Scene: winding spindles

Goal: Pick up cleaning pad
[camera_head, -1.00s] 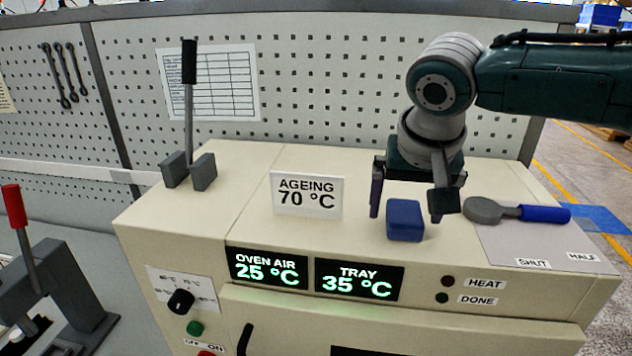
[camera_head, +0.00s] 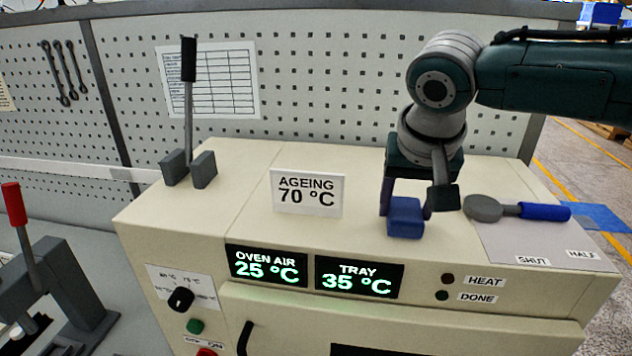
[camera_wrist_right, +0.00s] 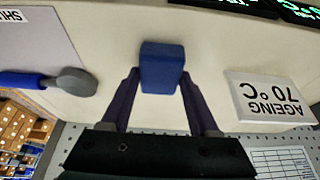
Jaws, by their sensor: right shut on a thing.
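The cleaning pad (camera_head: 405,218) is a small blue block on the cream top of the oven cabinet, near its front edge. It also shows in the right wrist view (camera_wrist_right: 161,68), at the fingertips. My right gripper (camera_head: 407,207) comes down from above and is shut on the pad, one finger at each side. In the right wrist view the fingers (camera_wrist_right: 160,84) reach the pad's near end. The pad appears to rest on the cabinet top. My left gripper is not in view.
An "AGEING 70 °C" sign (camera_head: 307,194) stands left of the pad. A grey tool with a blue handle (camera_head: 545,212) lies close on the right, on a grey plate (camera_head: 545,245). A black-handled lever (camera_head: 189,110) stands farther left. A pegboard (camera_head: 330,80) rises behind.

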